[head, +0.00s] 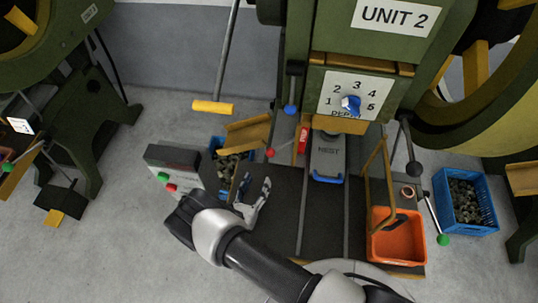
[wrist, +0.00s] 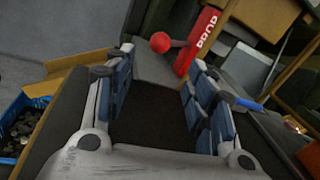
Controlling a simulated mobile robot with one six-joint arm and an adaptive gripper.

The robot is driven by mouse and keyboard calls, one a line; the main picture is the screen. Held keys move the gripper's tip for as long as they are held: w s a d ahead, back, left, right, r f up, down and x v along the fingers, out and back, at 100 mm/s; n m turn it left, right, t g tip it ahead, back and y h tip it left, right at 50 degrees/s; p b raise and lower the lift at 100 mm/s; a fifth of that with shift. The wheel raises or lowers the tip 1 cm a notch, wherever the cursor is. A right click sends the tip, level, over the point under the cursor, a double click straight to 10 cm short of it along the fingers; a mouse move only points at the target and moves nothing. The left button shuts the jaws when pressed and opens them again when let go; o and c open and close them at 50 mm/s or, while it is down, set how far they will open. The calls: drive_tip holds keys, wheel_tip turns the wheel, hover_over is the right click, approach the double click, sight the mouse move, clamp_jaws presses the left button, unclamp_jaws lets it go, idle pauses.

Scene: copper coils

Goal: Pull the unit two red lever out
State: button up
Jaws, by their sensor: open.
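The unit two machine is marked by a white "UNIT 2" label (head: 394,16) in the head view. The red lever's ball knob (head: 270,153) sits low on the machine, left of the nest; its rod runs up to the right towards a red plate (head: 303,140). In the wrist view the red ball (wrist: 160,42) is beyond the fingertips, near the plate marked "DROP" (wrist: 203,38). My gripper (head: 262,190) is open and empty, below and left of the knob in the head view. In the wrist view its blue-padded fingers (wrist: 155,85) are apart, with the knob between their directions, not touched.
A nest block (head: 327,155) stands right of the lever. A control box (head: 174,165) with green and red buttons is left of my gripper. A blue crate of coils (head: 216,147) and an orange bin (head: 398,243) flank the dark bed. A blue-knobbed lever (head: 291,109) hangs above.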

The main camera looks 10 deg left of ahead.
sight(269, 155)
drive_tip(key=w, duration=0.4)
drive_tip(key=w+d, duration=0.1)
drive_tip(key=w, duration=0.3)
drive_tip(key=w+b, duration=0.1)
drive_tip(key=w, duration=0.3)
drive_tip(key=shift+w+d, duration=0.1)
drive_tip(key=shift+d, duration=0.3)
clamp_jaws()
